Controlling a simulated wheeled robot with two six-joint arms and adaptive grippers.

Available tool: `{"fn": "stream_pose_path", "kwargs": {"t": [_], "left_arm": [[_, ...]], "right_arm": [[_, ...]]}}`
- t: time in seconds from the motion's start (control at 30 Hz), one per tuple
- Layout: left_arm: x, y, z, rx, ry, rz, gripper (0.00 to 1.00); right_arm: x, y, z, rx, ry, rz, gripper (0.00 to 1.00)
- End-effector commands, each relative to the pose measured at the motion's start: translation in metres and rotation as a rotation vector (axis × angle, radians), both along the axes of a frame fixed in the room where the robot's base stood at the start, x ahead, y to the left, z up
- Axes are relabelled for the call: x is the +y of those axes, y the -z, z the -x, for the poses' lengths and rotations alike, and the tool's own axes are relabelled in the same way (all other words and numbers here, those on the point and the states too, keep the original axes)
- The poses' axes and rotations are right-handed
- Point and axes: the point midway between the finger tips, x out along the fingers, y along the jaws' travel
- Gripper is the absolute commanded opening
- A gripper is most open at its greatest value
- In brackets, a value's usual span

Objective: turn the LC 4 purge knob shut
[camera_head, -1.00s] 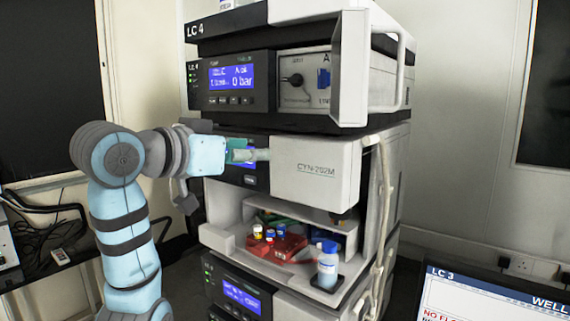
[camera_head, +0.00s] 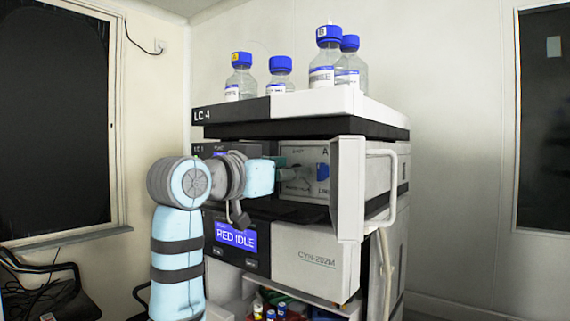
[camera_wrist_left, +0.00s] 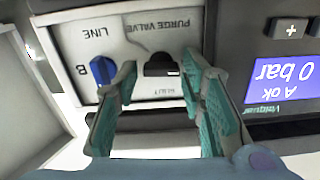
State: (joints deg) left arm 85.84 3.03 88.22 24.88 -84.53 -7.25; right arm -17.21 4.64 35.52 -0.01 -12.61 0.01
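The LC 4 purge knob (camera_wrist_left: 160,66) is a small dark knob on the light panel marked PURGE VALVE, seen upside down in the left wrist view. My left gripper (camera_wrist_left: 159,82) is open, its teal-padded fingers on either side of the knob. I cannot tell whether the pads touch it. In the head view my left gripper (camera_head: 291,170) is in front of the valve panel (camera_head: 308,155) of the LC 4 stack and hides most of the knob. My right gripper is in neither view.
A blue LINE knob (camera_wrist_left: 103,71) sits beside the purge knob; it also shows in the head view (camera_head: 322,172). An open door (camera_head: 350,190) stands out right of the panel. Several blue-capped bottles (camera_head: 325,72) stand on top. The pressure display (camera_wrist_left: 285,82) reads 0 bar.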

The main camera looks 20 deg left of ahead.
Motion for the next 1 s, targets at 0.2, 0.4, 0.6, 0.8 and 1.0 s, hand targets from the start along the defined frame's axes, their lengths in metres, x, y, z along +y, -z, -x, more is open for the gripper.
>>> {"fn": "stream_pose_path", "kwargs": {"t": [0.2,0.4,0.6,0.8,1.0], "left_arm": [[0.0005,0.0013,0.0001,0.000,-0.001,0.000,0.27],[0.0051,0.0011,0.0002,0.000,-0.004,0.000,0.00],[0.0019,0.0007,0.0006,-0.006,-0.003,-0.012,0.00],[0.0008,0.0002,0.0006,-0.030,-0.001,-0.071,0.00],[0.0004,-0.0006,0.0007,-0.079,-0.001,-0.192,0.00]], "right_arm": [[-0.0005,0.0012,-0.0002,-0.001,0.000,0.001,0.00],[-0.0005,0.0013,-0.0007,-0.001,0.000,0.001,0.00],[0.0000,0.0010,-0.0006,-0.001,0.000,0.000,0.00],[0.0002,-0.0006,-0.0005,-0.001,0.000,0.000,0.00],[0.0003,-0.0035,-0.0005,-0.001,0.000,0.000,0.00]]}}
